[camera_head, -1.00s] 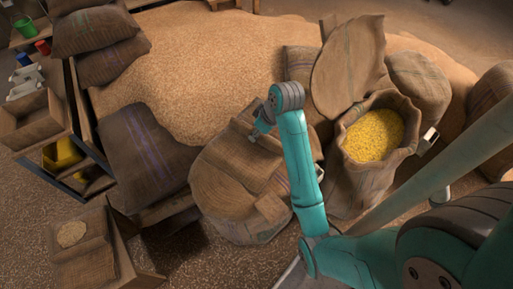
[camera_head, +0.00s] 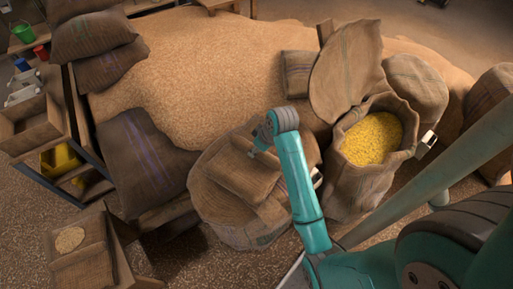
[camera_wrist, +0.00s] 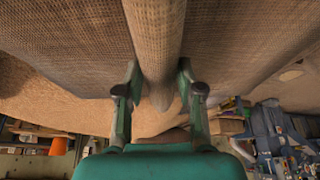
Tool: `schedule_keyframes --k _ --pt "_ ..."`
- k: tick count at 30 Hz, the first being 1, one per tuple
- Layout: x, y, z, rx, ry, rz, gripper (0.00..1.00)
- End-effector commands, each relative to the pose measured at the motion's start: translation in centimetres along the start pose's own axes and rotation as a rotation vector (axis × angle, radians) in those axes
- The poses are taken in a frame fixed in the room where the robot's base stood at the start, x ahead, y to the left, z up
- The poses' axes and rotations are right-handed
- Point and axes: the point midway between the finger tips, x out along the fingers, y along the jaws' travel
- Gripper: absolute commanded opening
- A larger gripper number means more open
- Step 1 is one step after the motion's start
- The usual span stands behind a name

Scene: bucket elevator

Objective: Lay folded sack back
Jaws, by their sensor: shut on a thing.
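The folded sack (camera_head: 238,176) is a brown woven cloth lying over the top of a wide, round burlap sack (camera_head: 222,205) in the middle of the head view. My gripper (camera_head: 254,148) is at the folded sack's upper right edge. In the wrist view, my gripper (camera_wrist: 160,92) has a finger on each side of a rolled ridge of woven cloth (camera_wrist: 156,45), shut on it. The cloth fills the upper part of that view. My arm hides part of the round sack's right side.
An open sack of yellow grain (camera_head: 372,137) stands to the right with a raised burlap flap (camera_head: 345,72) behind it. A large grain heap (camera_head: 190,70) lies behind. A purple-striped sack (camera_head: 143,160) is to the left. A wooden box (camera_head: 122,255) stands at lower left.

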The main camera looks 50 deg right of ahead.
Motion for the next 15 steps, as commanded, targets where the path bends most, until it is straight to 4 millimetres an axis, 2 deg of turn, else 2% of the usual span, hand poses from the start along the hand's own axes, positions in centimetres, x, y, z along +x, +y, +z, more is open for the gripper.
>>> schedule_keyframes --k 8,9,11,15 --pt "0.58 0.01 0.21 0.0 0.001 0.001 0.0" --pt "0.59 0.0 0.25 0.0 0.0 0.0 0.47" --pt "0.59 0.0 0.25 0.0 0.0 0.0 0.62" --pt "0.59 0.0 0.25 0.0 0.0 0.0 0.62"
